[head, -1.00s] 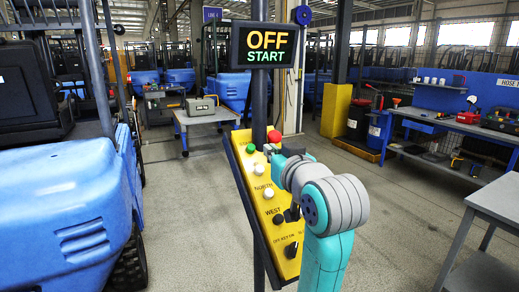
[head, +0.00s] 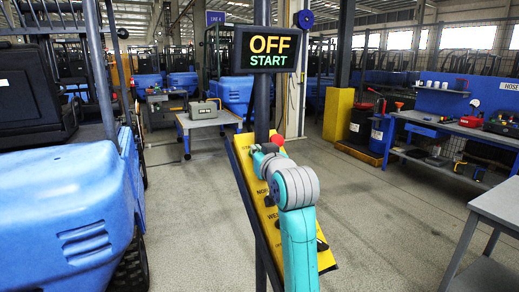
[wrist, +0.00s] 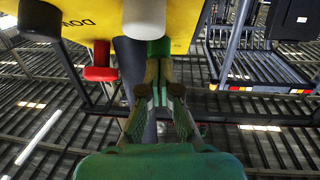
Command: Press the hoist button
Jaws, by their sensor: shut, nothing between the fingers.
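The yellow control panel (head: 243,160) stands tilted on a dark post in the head view; my arm covers much of its face. Its red button (head: 276,137) shows at the top. In the wrist view the panel (wrist: 185,20) is upside down, with a white button (wrist: 145,17), a green button (wrist: 158,47), the red button (wrist: 100,62) and a black button (wrist: 38,20) near a "DOWN" label. I read no "hoist" label. My gripper (wrist: 159,68) is shut and empty, its tips at the green button; I cannot tell if they touch.
A display (head: 265,48) above the panel reads "OFF START". A blue vehicle (head: 70,200) stands at the left. A grey table (head: 495,205) is at the right front and a workbench (head: 440,125) behind it. The floor between is clear.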

